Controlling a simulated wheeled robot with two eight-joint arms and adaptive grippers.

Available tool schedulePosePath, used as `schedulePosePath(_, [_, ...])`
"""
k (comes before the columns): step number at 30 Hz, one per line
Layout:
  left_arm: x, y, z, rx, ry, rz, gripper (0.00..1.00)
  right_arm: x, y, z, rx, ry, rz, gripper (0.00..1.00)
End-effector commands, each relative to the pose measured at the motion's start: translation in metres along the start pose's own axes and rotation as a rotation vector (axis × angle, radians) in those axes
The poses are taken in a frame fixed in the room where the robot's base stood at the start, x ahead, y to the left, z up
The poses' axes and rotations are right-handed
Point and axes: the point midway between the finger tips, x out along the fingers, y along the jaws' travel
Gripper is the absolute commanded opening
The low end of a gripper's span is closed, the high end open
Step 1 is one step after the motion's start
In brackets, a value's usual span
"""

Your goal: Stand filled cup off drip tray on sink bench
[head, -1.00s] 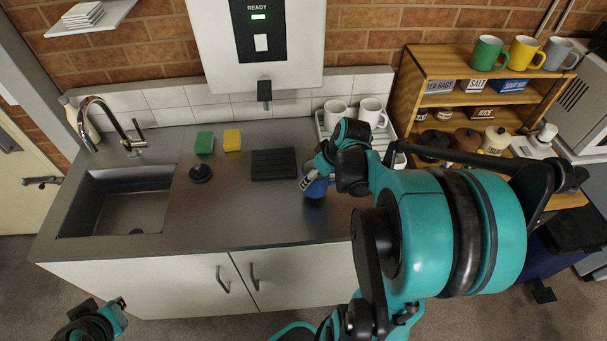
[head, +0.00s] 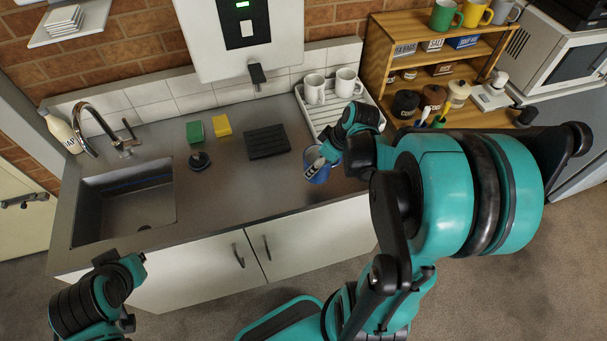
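The blue cup (head: 318,174) is upright at the front right of the sink bench (head: 225,185), to the right of and apart from the black ridged drip tray (head: 267,142). My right gripper (head: 314,166) is at the cup, with pale fingers against its side, and looks shut on it. Its wrist hides part of the cup. I cannot see the cup's contents or whether its base touches the bench. My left gripper (head: 110,259) is low at the lower left, away from the cup; its fingers are not clear.
The dispenser (head: 256,72) hangs above the drip tray. Green (head: 195,131) and yellow (head: 222,125) sponges and a dark plug (head: 199,161) lie left of it. The sink (head: 125,207) is farther left. A rack (head: 320,118) with two white mugs stands behind the cup.

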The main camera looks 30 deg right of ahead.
Motion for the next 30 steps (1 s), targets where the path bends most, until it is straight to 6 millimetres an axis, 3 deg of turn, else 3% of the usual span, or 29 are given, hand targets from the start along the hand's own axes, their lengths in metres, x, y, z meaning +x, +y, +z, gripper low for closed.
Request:
schedulePosePath(3, [0.007,0.0,0.005,0.0,0.0,0.0,0.0,0.025,-0.006,-0.017,-0.005,0.001,-0.001,0.09])
schedulePosePath(10, [0.01,0.0,0.007,0.0,0.0,0.0,0.0,0.044,-0.011,-0.031,0.0,0.0,0.001,0.09])
schedulePosePath(21, [0.023,0.0,0.017,0.0,0.0,0.0,0.0,0.082,-0.01,-0.017,0.002,0.001,0.001,0.09])
schedulePosePath(30, [0.023,0.0,0.017,0.0,0.0,0.0,0.0,0.083,-0.011,-0.016,0.002,0.0,0.001,0.09])
